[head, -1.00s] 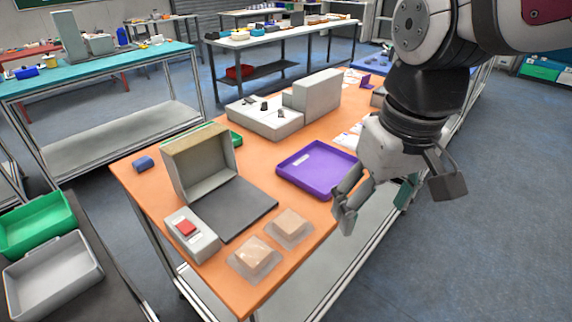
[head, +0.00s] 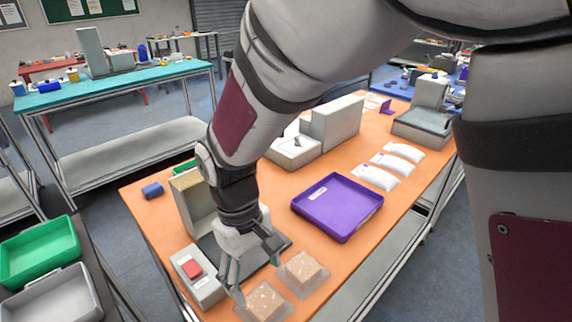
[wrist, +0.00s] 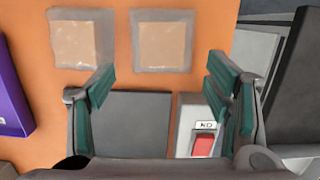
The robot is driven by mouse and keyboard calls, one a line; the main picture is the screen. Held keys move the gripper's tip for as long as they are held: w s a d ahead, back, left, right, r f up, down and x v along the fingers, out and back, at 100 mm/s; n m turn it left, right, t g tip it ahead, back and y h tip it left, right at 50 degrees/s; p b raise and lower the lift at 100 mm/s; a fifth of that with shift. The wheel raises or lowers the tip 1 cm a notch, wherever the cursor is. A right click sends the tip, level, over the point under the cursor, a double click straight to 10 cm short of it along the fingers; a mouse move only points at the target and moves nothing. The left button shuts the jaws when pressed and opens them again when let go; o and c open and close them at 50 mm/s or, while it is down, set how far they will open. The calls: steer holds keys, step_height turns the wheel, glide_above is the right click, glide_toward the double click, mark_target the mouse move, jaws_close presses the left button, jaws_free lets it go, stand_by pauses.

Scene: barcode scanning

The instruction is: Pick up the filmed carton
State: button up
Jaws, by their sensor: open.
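Two tan cartons wrapped in clear film lie near the front end of the orange table. One filmed carton (head: 265,301) is nearest the front corner, and in the wrist view it is the right one (wrist: 162,45). The other filmed carton (head: 303,269) lies on the purple tray's side and is the left one in the wrist view (wrist: 76,44). My gripper (head: 257,275) is open and empty, pointing down close to the cartons. In the wrist view its fingertips (wrist: 161,70) spread to either side of the right carton's line, and that carton appears beyond them.
A dark plate (wrist: 130,110) with an upright box behind and a red-button box (head: 197,277) stand beside my gripper. A purple tray (head: 367,214), white bags (head: 378,177) and a blue object (head: 152,190) are on the table. Green and grey bins stand at left.

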mark_target(262, 301)
steer(key=shift+s+d+f, duration=0.2)
steer(key=shift+f, duration=1.05)
steer(key=shift+s+d+f, duration=0.15)
steer(key=shift+s+f, duration=0.1)
steer(key=shift+f, duration=1)
steer(key=shift+s+d+f, duration=0.2)
steer(key=shift+f, duration=1.05)
steer(key=c, duration=1.3)
